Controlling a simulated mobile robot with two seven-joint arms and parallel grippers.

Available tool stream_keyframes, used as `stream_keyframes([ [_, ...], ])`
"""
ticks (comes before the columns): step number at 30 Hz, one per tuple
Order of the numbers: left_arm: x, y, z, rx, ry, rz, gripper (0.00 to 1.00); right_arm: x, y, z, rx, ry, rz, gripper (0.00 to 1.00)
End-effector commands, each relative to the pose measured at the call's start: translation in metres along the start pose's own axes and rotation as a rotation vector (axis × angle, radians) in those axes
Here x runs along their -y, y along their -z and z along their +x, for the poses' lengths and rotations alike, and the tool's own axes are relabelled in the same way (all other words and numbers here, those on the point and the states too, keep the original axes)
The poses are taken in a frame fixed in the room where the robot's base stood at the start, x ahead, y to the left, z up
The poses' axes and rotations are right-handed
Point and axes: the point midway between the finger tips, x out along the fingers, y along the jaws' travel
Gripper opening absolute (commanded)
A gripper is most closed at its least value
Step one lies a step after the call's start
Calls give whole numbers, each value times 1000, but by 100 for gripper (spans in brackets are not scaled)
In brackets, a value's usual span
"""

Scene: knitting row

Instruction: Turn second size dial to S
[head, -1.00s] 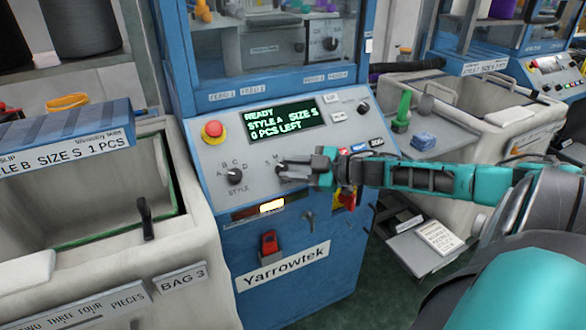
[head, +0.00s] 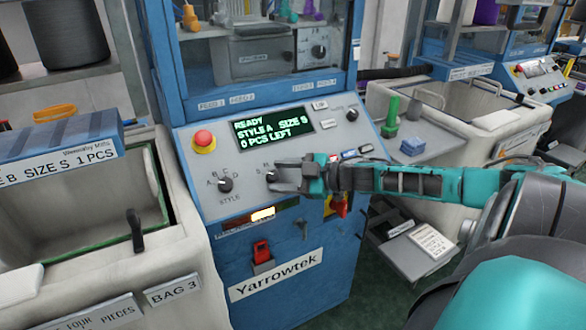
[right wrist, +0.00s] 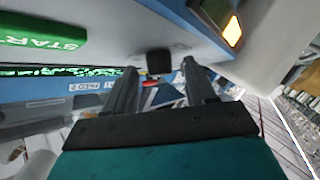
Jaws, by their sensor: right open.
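The blue and grey Yarrowtek machine has a sloped panel with a lit display (head: 274,129) that seems to read READY, STYLE A, SIZE S, 0 PCS LEFT. The size dial (head: 271,176) is a small dark knob right of the style dial (head: 225,184), mostly hidden by my right gripper (head: 279,175). The dial's pointer cannot be read. My right gripper is open, its fingers pointing left at the dial. In the right wrist view a dark knob (right wrist: 158,62) shows between the spread fingertips of the right gripper (right wrist: 158,74); contact cannot be told. My left gripper is out of view.
A red emergency button (head: 203,139) sits on the panel's upper left. A red switch (head: 262,252) is below. A green START button (right wrist: 40,30) shows in the right wrist view. Grey bins stand on both sides, the left one labelled BAG 3 (head: 172,284).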

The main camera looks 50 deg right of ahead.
Motion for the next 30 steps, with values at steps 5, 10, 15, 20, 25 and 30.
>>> stream_keyframes([
  [5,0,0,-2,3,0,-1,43,1,0,-9,1,2,3,56],
  [10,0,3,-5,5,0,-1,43,1,0,-24,4,3,3,56],
  [15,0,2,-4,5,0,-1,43,2,-1,-38,3,3,3,56],
  [20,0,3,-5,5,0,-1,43,1,-1,-51,3,4,1,56],
  [25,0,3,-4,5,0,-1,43,2,-1,-65,3,2,3,56],
  [30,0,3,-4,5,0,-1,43,1,-1,-79,2,3,1,56],
])
